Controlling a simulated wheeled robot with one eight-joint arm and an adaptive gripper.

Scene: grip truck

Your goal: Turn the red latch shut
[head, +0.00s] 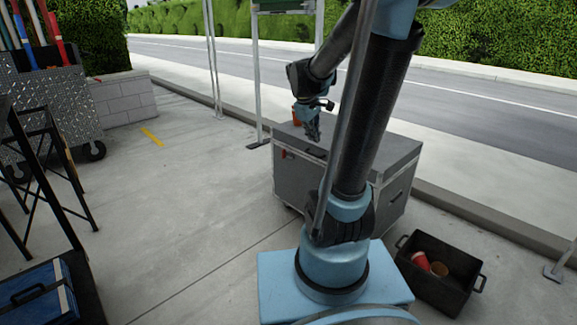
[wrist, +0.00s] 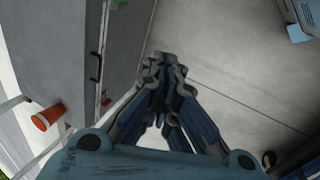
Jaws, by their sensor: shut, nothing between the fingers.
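The red latch (head: 284,154) is a small red piece high on the front of a grey case (head: 310,178), near its left corner. It also shows in the wrist view (wrist: 106,102) as a small red spot on the case's side, left of my fingers; its angle is too small to tell. My gripper (head: 313,136) points down near the case's front top edge, to the right of the latch in the head view. In the wrist view the fingers (wrist: 158,62) are together and empty, apart from the latch.
A black handle (head: 316,153) is on the case front. A black bin (head: 446,275) with a red cup stands at right. A tool cart (head: 45,110) is at far left. Concrete floor left of the case is clear.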

